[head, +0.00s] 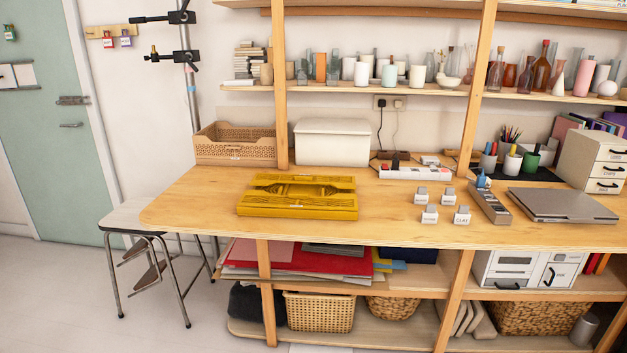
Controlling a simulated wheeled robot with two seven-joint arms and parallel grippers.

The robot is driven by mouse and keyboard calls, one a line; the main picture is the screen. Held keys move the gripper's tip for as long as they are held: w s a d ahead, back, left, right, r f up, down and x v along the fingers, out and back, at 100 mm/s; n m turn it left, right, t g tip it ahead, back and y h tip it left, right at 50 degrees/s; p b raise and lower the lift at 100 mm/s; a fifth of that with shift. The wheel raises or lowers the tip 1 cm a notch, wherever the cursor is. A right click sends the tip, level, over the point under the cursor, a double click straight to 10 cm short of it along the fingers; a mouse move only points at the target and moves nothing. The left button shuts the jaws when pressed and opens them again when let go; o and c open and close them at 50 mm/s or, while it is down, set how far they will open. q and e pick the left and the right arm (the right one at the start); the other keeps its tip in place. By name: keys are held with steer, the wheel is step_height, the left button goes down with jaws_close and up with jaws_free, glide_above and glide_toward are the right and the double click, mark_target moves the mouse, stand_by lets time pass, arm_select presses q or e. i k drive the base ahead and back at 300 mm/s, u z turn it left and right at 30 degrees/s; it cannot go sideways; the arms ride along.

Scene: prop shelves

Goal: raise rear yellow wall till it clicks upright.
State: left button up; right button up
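A yellow folding crate (298,211) lies collapsed and flat on the wooden table, left of the table's middle. Its walls look folded down inward. The rear yellow wall (303,181) lies low along the far side of the crate and is not upright. Neither of my grippers is in the head view, and nothing touches the crate.
Behind the crate stand a tan slatted basket (235,150) and a white lidded box (331,143). A wooden post (281,90) rises behind it. Small labelled blocks (430,214), a grey tray (490,206) and a laptop (563,205) lie to the right. The table's left end is clear.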

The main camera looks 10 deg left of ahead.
mark_target(293, 178)
steer(key=k, duration=1.25)
steer(key=u, duration=0.8)
steer(key=i, duration=1.95)
steer(key=z, duration=0.5)
